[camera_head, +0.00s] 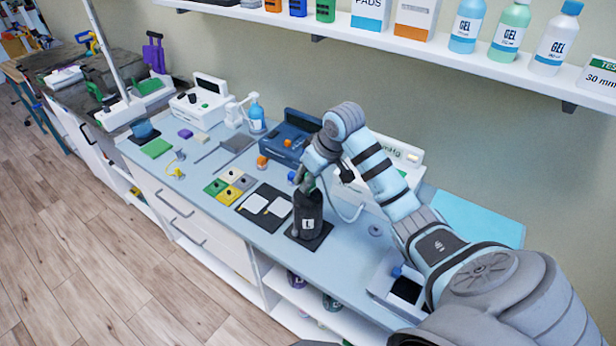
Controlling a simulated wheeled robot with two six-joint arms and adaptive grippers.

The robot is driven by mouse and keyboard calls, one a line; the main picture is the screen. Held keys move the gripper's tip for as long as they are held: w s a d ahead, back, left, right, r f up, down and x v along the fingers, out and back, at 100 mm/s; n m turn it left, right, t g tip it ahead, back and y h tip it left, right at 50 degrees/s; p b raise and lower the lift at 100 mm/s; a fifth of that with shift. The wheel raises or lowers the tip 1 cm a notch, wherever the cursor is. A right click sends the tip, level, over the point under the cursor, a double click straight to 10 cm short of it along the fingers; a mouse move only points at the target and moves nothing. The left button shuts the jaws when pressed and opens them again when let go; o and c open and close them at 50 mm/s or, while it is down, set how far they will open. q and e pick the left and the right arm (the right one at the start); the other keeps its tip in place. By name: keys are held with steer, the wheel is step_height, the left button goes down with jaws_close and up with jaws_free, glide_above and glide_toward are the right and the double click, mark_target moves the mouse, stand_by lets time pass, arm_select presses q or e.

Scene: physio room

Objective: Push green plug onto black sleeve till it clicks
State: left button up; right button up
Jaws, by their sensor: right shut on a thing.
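The black sleeve (311,222) stands upright on a dark square mat (326,233) near the table's front edge, with a white "L" label facing out. My right gripper (304,187) comes down from above and is right at the top of the sleeve. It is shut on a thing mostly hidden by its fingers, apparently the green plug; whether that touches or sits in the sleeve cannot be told. A pale cable (348,216) loops beside the sleeve to the right. My left gripper is not in view.
Left of the sleeve lie a black tray (246,214) with white pads and several coloured tiles (216,187). A dark blue device (285,140) and a white device (410,155) stand behind. A shelf (350,30) with bottles hangs above. A light box (375,288) is at front right.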

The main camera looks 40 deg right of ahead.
steer(key=shift+f+b, duration=0.35)
steer(key=shift+f, duration=0.75)
stand_by(0.3)
steer(key=shift+f+p, duration=0.15)
steer(key=shift+p, duration=0.2)
stand_by(1.7)
stand_by(1.4)
steer(key=o, duration=0.9)
steer(key=shift+o, duration=0.2)
steer(key=shift+r, duration=3.65)
